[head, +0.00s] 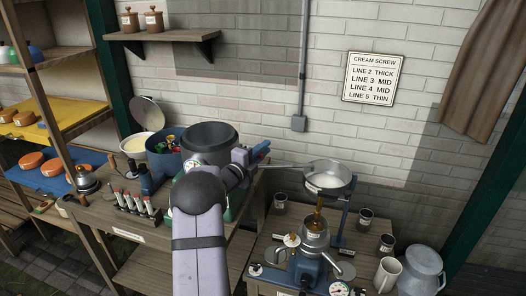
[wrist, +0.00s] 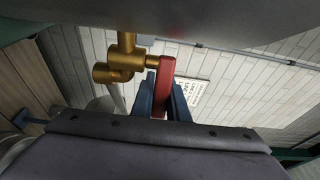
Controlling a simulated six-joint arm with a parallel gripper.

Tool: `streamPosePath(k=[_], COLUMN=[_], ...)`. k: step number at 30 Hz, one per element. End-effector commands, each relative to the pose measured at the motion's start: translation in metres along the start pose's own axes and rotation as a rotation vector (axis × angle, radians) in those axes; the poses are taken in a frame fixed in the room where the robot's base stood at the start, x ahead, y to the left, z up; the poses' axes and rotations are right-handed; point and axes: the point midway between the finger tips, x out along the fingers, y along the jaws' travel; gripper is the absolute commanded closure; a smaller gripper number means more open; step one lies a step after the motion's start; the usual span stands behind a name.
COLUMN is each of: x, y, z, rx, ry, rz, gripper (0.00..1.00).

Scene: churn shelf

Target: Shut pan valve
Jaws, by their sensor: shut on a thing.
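My gripper (head: 262,150) is at the right side of the dark round pot (head: 208,133), at the left end of the pale bar leading to the metal pan (head: 330,172). In the wrist view, my gripper's blue fingers (wrist: 163,98) are shut on a red lever (wrist: 166,72), one finger on each side. The lever joins a brass valve (wrist: 127,60). The valve and lever are hidden behind my gripper in the head view. A golden-brown column (head: 318,212) shows between the pan and the machine below.
A blue-based machine (head: 312,262) with gauges stands on the right bench among small tins, a mug (head: 387,275) and a large grey jug (head: 422,270). A rack of small bottles (head: 137,203) is left of my arm. A sign (head: 372,78) hangs on the wall.

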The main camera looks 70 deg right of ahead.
Motion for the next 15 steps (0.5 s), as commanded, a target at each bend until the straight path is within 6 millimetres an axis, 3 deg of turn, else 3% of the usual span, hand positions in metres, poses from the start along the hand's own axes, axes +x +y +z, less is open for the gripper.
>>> streamPosePath(k=[6, 7, 9, 15], x=[0.0001, 0.0001, 0.0001, 0.0001], y=[-0.0006, -0.0005, -0.0005, -0.0002], z=[-0.0002, -0.0002, -0.0002, -0.0001], rx=[0.0, 0.0, 0.0, 0.0], ry=[0.0, 0.0, -0.001, -0.001], rz=[-0.001, -0.001, -0.001, 0.0], gripper=[1.0, 0.81, 0.67, 0.67])
